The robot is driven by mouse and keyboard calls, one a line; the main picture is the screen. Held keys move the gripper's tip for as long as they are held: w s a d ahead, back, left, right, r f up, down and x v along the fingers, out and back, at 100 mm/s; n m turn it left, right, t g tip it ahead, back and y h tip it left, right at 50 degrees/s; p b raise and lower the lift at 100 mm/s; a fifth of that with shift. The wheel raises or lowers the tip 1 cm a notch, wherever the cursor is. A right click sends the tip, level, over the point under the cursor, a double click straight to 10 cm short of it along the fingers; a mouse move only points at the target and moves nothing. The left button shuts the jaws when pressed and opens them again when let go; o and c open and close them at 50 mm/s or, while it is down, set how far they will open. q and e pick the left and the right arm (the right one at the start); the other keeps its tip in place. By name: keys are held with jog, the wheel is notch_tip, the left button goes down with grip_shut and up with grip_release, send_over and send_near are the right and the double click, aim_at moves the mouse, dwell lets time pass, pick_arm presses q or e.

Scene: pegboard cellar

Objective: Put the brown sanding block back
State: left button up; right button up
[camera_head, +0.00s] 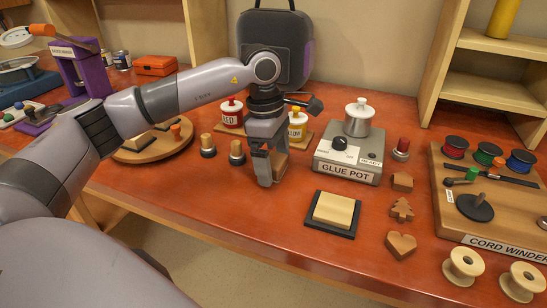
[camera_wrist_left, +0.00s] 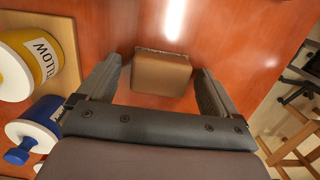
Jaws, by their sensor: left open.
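The brown sanding block (camera_wrist_left: 162,76) lies on the red-brown table in the left wrist view, between and a little beyond the two spread fingers. It looks clear of both fingers. In the head view the block (camera_head: 281,160) is mostly hidden behind my left gripper (camera_head: 269,168), which points down at the table. That gripper is open and empty. A pale tan block on a black base (camera_head: 333,213) sits near the table's front edge. A round wooden board (camera_head: 150,150) with pieces on it stands to the left, partly behind my arm. My right gripper is not in view.
The glue pot base (camera_head: 348,155) stands right of the gripper. Red (camera_head: 232,112) and yellow (camera_head: 298,124) pots stand behind it. Wooden shapes (camera_head: 401,209) and the cord winder board (camera_head: 500,232) are farther right.

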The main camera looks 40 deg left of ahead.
pick_arm(q)
jog(key=shift+r, duration=0.1)
notch_tip(320, 180, up, 12)
jog(key=a, duration=0.1)
jog(key=shift+s+a, duration=0.2)
dwell(0.6)
